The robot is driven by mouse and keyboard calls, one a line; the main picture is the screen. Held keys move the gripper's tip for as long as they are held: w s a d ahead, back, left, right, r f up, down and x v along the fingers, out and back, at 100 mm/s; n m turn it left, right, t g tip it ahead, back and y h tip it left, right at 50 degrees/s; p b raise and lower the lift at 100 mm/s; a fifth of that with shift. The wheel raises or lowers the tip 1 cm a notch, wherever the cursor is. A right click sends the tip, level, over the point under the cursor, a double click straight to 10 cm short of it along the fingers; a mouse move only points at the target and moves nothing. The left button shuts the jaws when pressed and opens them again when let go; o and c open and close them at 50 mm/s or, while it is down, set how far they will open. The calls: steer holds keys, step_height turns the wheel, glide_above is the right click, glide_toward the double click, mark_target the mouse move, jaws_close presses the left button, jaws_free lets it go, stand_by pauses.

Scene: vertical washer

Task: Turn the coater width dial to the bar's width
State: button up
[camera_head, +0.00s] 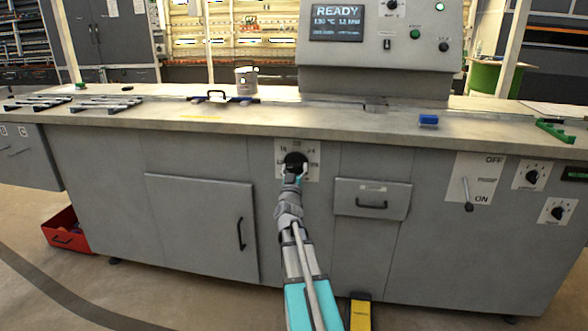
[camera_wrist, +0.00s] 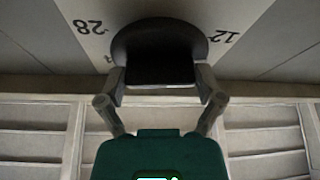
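The black dial (camera_head: 295,161) sits on a white plate (camera_head: 311,149) on the machine's grey front, below the control box. Small numbers ring it, too small to read surely in the head view. In the wrist view the dial (camera_wrist: 158,48) shows close up, with "28" at its left and "12" at its right, upside down. My gripper (camera_head: 292,172) is at the dial. In the wrist view its two fingers (camera_wrist: 160,83) lie on either side of the knob and appear to touch it. The pointer's setting is hidden.
Several flat grey bars (camera_head: 103,104) lie on the counter at left. A drawer (camera_head: 372,198) juts out right of my arm.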

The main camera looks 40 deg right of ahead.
steer(key=shift+c, duration=1.1)
steer(key=shift+a, duration=0.1)
steer(key=shift+m+g+h, duration=0.3)
steer(key=shift+m, duration=0.2)
steer(key=m+g+h, duration=0.1)
steer(key=m, duration=0.2)
steer(key=m+g+h, duration=0.1)
steer(key=m, duration=0.2)
steer(key=shift+w+r, duration=0.1)
steer(key=shift+w, duration=0.05)
steer(key=m+g+p, duration=0.1)
steer(key=m+g, duration=0.1)
steer(key=m, duration=0.1)
steer(key=m+g, duration=0.1)
steer(key=m, duration=0.3)
steer(key=shift+g+h+p, duration=0.35)
steer(key=shift+g+h, duration=0.05)
steer(key=shift+m, duration=0.3)
